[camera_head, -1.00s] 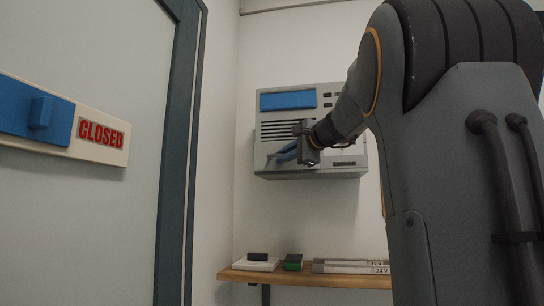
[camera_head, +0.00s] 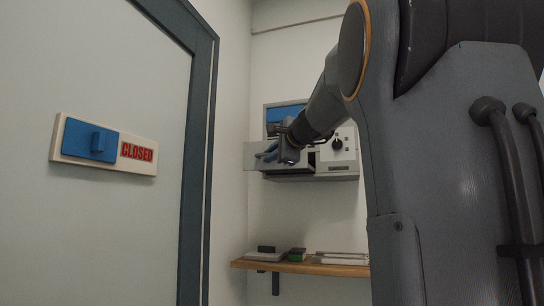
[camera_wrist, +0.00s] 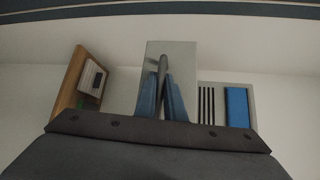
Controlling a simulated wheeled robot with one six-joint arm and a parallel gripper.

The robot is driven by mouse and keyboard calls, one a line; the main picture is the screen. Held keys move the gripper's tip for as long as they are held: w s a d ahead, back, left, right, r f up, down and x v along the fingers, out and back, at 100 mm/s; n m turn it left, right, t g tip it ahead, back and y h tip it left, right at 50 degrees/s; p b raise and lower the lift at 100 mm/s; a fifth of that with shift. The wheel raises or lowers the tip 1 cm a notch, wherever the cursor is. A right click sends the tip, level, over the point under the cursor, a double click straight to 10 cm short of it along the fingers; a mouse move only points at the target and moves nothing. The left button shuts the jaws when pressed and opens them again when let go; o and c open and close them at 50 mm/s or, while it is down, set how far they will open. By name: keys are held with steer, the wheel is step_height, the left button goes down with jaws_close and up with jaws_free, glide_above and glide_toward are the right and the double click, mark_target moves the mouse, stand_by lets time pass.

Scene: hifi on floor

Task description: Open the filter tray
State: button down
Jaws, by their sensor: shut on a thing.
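The filter tray's metal front (camera_head: 252,158) stands out from the grey wall unit (camera_head: 345,159), its left edge past the unit's side. A dark gap shows behind it, near my gripper. My gripper (camera_head: 268,154) is at the tray front, and the arm hides part of it. In the wrist view, the tray front (camera_wrist: 180,52) faces me, and the blue fingers of my gripper (camera_wrist: 162,88) are shut on its bar handle (camera_wrist: 162,66). How deep the tray is out is hard to tell.
The unit has a blue panel (camera_head: 284,113) and a dark knob (camera_head: 337,144). A wooden shelf (camera_head: 300,267) below holds a white box, a green item (camera_head: 297,254) and pale bars. At left is a door with a "CLOSED" sign (camera_head: 137,152) and blue slider (camera_head: 90,139).

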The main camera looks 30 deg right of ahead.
steer(key=c, duration=2.1)
jaws_free()
steer(key=shift+s, duration=0.1)
steer(key=s, duration=0.2)
steer(key=s+b, duration=0.1)
steer(key=s, duration=0.2)
steer(key=s+r, duration=0.1)
steer(key=s, duration=0.1)
steer(key=shift+s+a+b, duration=0.25)
steer(key=shift+a+b, duration=0.1)
steer(key=shift+a, duration=0.05)
